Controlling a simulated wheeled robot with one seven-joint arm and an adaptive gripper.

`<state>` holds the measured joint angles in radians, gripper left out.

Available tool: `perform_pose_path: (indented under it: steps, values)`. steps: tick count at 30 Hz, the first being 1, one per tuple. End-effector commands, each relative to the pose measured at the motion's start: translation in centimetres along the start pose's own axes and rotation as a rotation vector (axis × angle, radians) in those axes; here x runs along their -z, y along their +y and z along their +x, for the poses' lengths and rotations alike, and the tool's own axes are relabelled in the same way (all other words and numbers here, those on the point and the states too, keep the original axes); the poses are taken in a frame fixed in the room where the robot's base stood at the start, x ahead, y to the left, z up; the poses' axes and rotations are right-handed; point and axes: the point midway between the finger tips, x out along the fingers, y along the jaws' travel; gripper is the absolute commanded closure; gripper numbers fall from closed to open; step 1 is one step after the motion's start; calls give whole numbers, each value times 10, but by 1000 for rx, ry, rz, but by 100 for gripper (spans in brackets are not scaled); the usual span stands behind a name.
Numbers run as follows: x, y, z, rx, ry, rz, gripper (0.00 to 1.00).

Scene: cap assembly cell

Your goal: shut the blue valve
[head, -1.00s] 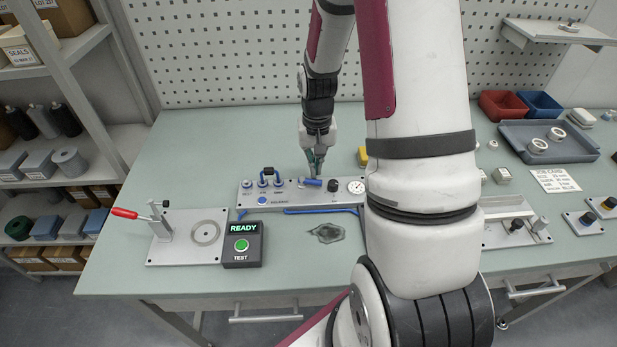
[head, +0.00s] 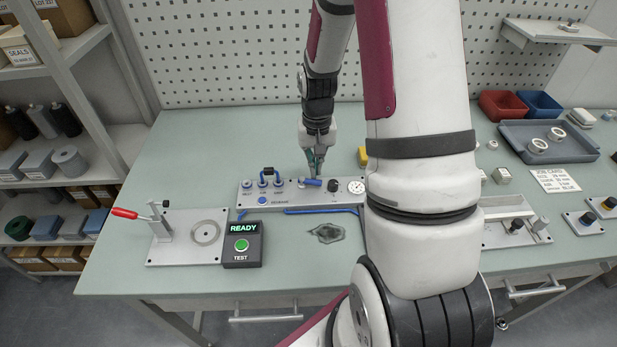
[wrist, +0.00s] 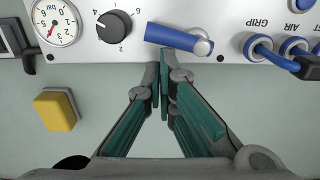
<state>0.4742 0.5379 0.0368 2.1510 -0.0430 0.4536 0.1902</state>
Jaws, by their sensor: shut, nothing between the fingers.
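The blue valve (wrist: 175,37) is a blue lever with a grey pivot on the pale panel (head: 338,199). The lever lies roughly along the panel's length, with its pivot at the right end in the wrist view. It also shows in the head view as a small blue bar (head: 312,182). My gripper (wrist: 162,68) is shut and empty, its green-padded fingers pointing at the lever. The fingertips are right beside the lever's middle on the side away from the robot. I cannot tell whether they touch it.
A black knob (wrist: 114,26) and a pressure gauge (wrist: 56,21) sit on the panel beside the lever. Blue hose fittings (wrist: 258,46) are on the other side. A yellow block (wrist: 55,110) lies behind the panel. A READY/TEST box (head: 242,245) stands in front.

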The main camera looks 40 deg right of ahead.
Motion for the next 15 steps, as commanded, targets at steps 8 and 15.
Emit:
perform_pose_path:
  steps: [8, 15]
  values:
    - [0, 0, 4, 0, 0, 0, 100]
    - [0, 0, 8, 0, 0, 0, 100]
